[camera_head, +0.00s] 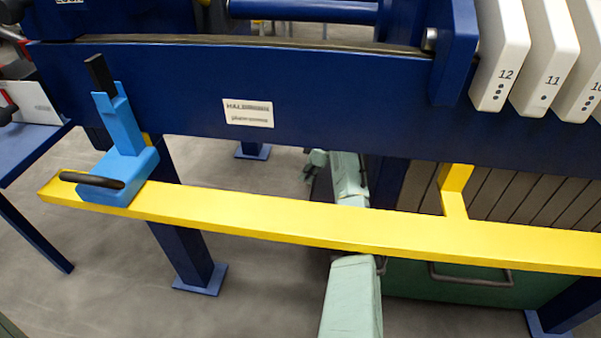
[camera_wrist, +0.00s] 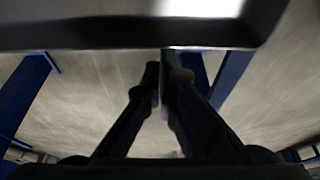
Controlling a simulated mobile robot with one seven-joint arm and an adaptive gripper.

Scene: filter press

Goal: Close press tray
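In the head view, a green panel with a grey bar handle (camera_head: 475,277) shows low on the right, below the yellow rail. Grey slats (camera_head: 525,198) lie above it, under the press. I cannot tell which of these is the press tray or how far it is open. My pale green arm runs under the yellow rail; the gripper's fingertips cannot be made out there. In the wrist view, my gripper (camera_wrist: 160,75) has its two dark fingertips together, with nothing seen between them. A dark, rounded edge (camera_wrist: 130,35) spans the top of that view, close to the fingertips.
The yellow rail (camera_head: 300,226) crosses above my arm and carries a light blue block (camera_head: 120,170) with black handles. The blue press beam (camera_head: 330,110) runs behind it. Numbered white plates (camera_head: 500,55) hang at upper right. Blue legs (camera_head: 185,250) stand on the grey floor.

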